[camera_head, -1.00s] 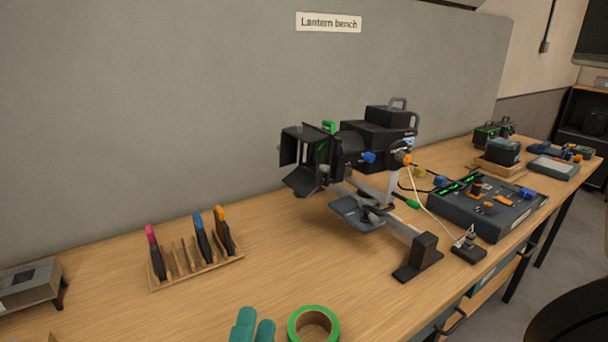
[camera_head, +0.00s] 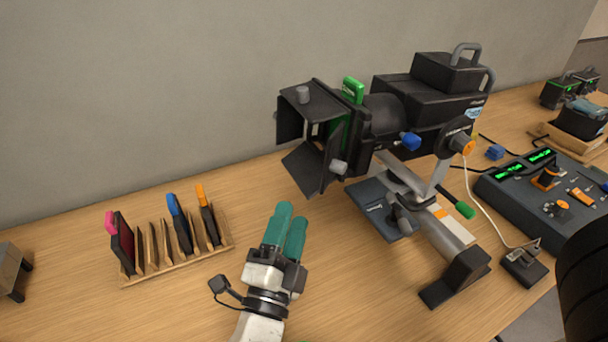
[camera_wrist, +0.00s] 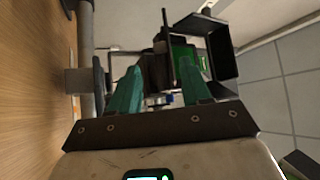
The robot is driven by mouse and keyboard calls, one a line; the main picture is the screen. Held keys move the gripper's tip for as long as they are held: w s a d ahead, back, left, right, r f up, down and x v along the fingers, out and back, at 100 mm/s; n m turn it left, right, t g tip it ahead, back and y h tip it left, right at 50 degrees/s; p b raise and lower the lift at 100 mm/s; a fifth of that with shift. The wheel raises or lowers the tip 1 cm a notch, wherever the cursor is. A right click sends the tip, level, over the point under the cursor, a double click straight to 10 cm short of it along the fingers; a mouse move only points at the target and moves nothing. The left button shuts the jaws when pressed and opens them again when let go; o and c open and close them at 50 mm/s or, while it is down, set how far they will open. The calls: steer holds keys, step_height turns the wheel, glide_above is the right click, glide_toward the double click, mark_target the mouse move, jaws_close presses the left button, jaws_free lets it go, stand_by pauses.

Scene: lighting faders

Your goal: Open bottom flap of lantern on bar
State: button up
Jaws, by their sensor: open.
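The bottom flap (camera_head: 303,168) slants down and to the left. A grey knob (camera_head: 338,167) shows beside the flaps. My gripper (camera_head: 287,210) has green fingers and is open and empty. It is in front of the lantern, lower left of the bottom flap and apart from it. In the wrist view my gripper (camera_wrist: 160,90) has its fingers spread, with the flaps (camera_wrist: 222,52) beyond them on the right.
A wooden rack (camera_head: 177,263) of coloured-tab filter frames stands left of my gripper. A control desk (camera_head: 545,195) with faders stands at right. A blue-grey plate (camera_head: 375,208) sits below the bar. A cable runs to a small black box (camera_head: 523,265).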

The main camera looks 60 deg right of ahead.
mark_target(300, 171)
steer(key=p+x, duration=0.1)
steer(key=x, duration=0.7)
steer(key=shift+r, duration=0.1)
steer(key=shift+c, duration=0.4)
steer(key=c, duration=0.8)
steer(key=shift+w+a+r+m+g+y+p, duration=0.15)
steer(key=shift+r+m+g+y+p, duration=0.35)
steer(key=shift+p, duration=0.9)
steer(key=shift+w+a+r+m+g+y+p, duration=0.15)
steer(key=shift+m+y+p, duration=0.35)
steer(key=shift+m+p, duration=0.65)
steer(key=shift+s+a+r+m+g+y+p, duration=0.15)
steer(key=shift+r+m+g+y+p, duration=0.25)
steer(key=shift+p, duration=1.2)
steer(key=shift+w+a+r+m+y+p, duration=0.1)
steer(key=shift+r+m+y+p, duration=0.25)
steer(key=shift+m+y+p, duration=0.7)
steer(key=shift+w+r+m+y+p, duration=0.1)
steer(key=shift+r+m+y+p, duration=0.3)
steer(key=shift+p, duration=1.15)
